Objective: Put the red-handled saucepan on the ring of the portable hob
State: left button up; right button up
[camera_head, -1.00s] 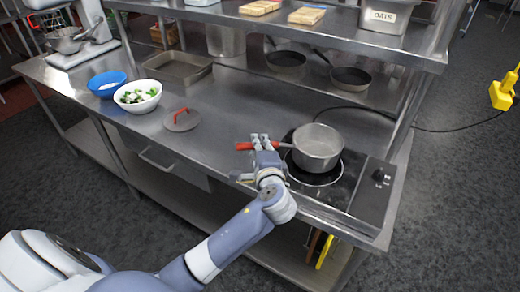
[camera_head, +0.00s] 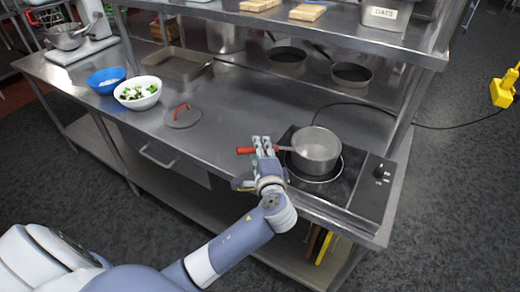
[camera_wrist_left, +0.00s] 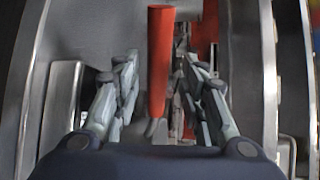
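The grey saucepan (camera_head: 316,150) with a red handle (camera_head: 245,150) is at the black portable hob (camera_head: 340,193), over its ring (camera_head: 318,180). The ring's front edge shows below the pan. The pan is upright and looks set down, slightly toward the back of the ring. Its handle points left. My left gripper (camera_head: 262,143) is at the handle from the front. In the left wrist view, the red handle (camera_wrist_left: 159,60) lies between the two open fingers (camera_wrist_left: 160,90), with gaps on both sides. My right gripper is out of view.
A lid (camera_head: 182,118) with a red handle lies on the steel counter (camera_head: 225,120). A white bowl (camera_head: 137,95) of food, a blue bowl (camera_head: 106,82) and a tray (camera_head: 178,64) stand farther left. Two dark pans (camera_head: 286,58) (camera_head: 351,75) sit behind, under the shelf (camera_head: 300,27).

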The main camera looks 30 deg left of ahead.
pick_arm(q)
jog(key=b+v, duration=0.2)
jog(key=v, duration=0.8)
jog(key=shift+s, duration=0.25)
jog(key=shift+d, duration=0.1)
